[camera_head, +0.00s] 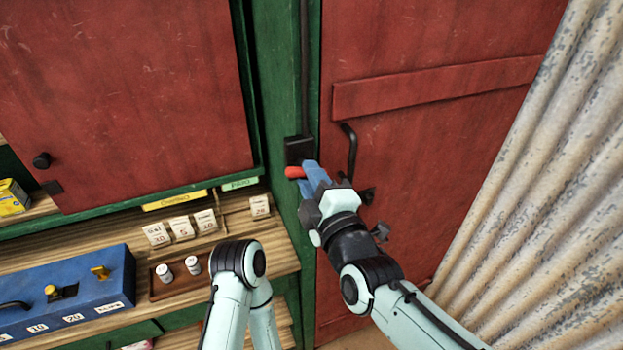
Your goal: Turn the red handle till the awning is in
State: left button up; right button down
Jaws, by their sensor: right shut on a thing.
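The red handle (293,172) sticks out just below a dark box (298,149) on the green post. Only its left end shows. My right gripper (306,174) has blue fingers and is shut on the handle, covering the rest of it. A dark vertical rod (305,70) runs up the post from the box. The awning is not in view. My left arm shows at the bottom centre, but its gripper is out of view.
A red door (430,130) with a black pull handle (349,150) is right of the post. Corrugated metal (545,190) stands at far right. At left are a red cabinet panel (120,90), a wooden counter (215,228), a blue box (70,290) and a small tray (163,291).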

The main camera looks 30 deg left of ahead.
jog(key=shift+n, duration=1.6)
jog(key=c, duration=1)
grip_release()
jog(key=shift+c, duration=0.2)
jog(key=v, duration=1.3)
jog(key=shift+s+b, duration=0.15)
jog(key=shift+b, duration=0.15)
